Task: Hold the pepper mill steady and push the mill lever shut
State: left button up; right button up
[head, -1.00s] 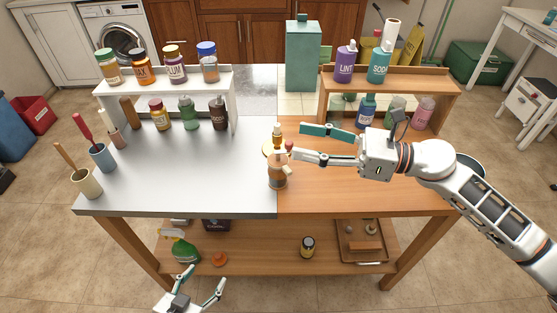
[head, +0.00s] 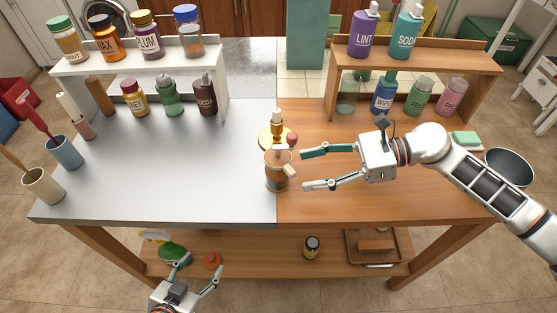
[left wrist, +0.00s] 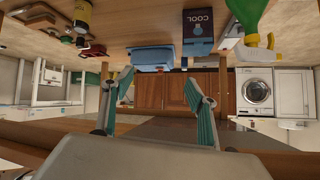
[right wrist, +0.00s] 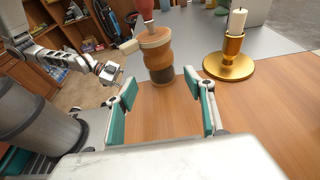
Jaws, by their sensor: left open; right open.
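The pepper mill (head: 277,179) stands upright near the table's middle seam, brown with a dark band. A red knob (head: 292,139) shows at its top, and a cream lever (head: 290,171) sticks out from its side. In the right wrist view the mill (right wrist: 158,62) is just beyond the fingertips, with the lever (right wrist: 129,47) pointing left. My right gripper (head: 304,170) is open and empty to the right of the mill, its fingers pointing at it, apart from it. My left gripper (head: 202,264) is open and empty in front of the table, below its top.
A candle in a gold holder (head: 276,131) stands just behind the mill. Racks of bottles stand at the back left (head: 140,62) and back right (head: 415,63). Cups (head: 65,153) stand at the left edge. The grey surface left of the mill is clear.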

aim_at(283, 174)
jog(key=x, duration=0.5)
jog(key=shift+a+f, duration=0.15)
jog(key=shift+a, duration=0.1)
jog(key=shift+x, duration=0.85)
jog(key=c, duration=0.7)
jog(key=shift+c, duration=1.2)
